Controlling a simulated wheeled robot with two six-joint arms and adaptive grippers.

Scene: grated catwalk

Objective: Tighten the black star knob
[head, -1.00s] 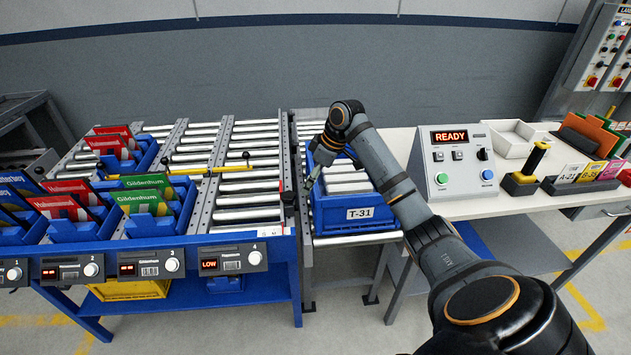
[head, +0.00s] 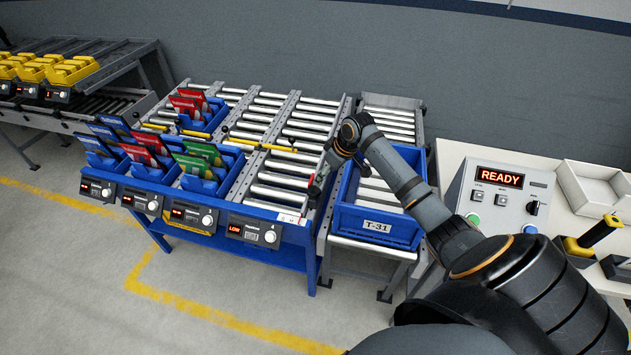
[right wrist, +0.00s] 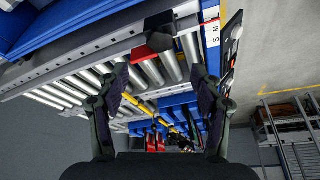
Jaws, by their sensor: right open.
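A dark block-like part with a red piece (right wrist: 154,38) sits on the grey rail in the right wrist view, ahead of the fingers; I cannot tell if it is the black star knob. In the head view a yellow bar (head: 262,146) with small black ball ends crosses the roller lanes. My right gripper (head: 318,184) is over the right side rail of the roller rack, beside the blue tote. In the right wrist view its two fingers (right wrist: 163,82) are spread apart, with nothing between them. My left gripper is out of view.
The blue tote T-31 (head: 376,225) stands on rollers under my right arm. Blue bins with coloured packs (head: 200,160) fill the left lanes. A control box reading READY (head: 500,197) stands on the table at right. Floor is clear at the front left.

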